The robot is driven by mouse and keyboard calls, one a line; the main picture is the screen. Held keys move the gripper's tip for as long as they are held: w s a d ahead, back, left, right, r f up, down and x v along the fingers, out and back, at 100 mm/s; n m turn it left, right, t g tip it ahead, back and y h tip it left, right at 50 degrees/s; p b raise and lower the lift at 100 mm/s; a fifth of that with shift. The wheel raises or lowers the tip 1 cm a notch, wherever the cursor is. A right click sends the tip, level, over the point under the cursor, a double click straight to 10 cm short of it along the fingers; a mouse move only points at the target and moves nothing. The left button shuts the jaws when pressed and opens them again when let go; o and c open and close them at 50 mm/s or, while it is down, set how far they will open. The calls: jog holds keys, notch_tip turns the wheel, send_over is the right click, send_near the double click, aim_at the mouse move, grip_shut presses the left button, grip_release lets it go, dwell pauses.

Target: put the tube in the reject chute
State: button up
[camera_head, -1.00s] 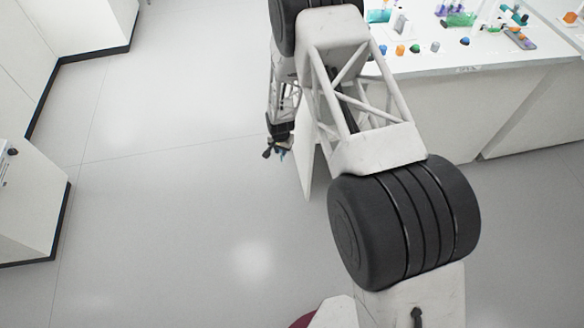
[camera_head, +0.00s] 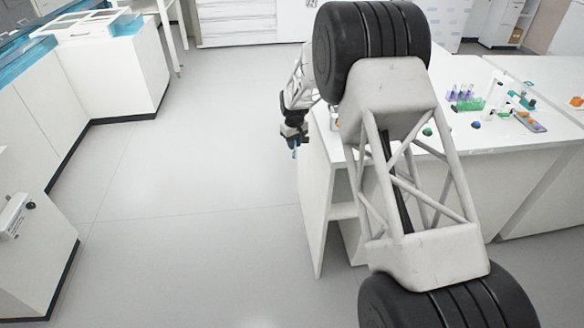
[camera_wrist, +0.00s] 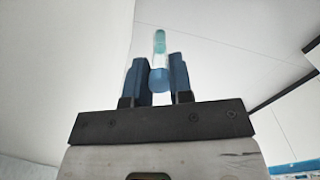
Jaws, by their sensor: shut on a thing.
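The tube (camera_wrist: 160,48) is a slim clear tube with a teal end and a blue cap. In the wrist view it sits between the two blue fingers of my gripper (camera_wrist: 159,75), which is shut on it. In the head view my gripper (camera_head: 294,143) hangs beside the left end of the white bench, with the tube's teal end (camera_head: 294,154) showing below it. The gripper is over open floor, apart from the bench. I cannot make out the reject chute for certain in any view.
The white bench (camera_head: 312,200) at the right carries a rack of tubes (camera_head: 465,97) and other small items. White cabinets (camera_head: 125,70) with blue-trimmed tops stand at the left. A white unit (camera_head: 30,250) stands at the lower left. The grey floor (camera_head: 200,210) between is clear.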

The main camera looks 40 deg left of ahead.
jog(key=w+d+r+n, duration=0.1)
jog(key=w+r+n, duration=0.2)
jog(key=r, duration=0.7)
jog(key=w+d+r+n, duration=0.1)
jog(key=w+r+n, duration=0.2)
jog(key=r, duration=0.6)
jog(key=w+d+r+n, duration=0.2)
jog(key=w+d+r, duration=0.3)
jog(key=d, duration=0.6)
jog(key=shift+w+r, duration=0.2)
jog(key=shift+r, duration=0.5)
jog(key=shift+f, duration=0.15)
jog(key=shift+f, duration=2.15)
jog(key=shift+f, duration=0.1)
jog(key=shift+f, duration=1.3)
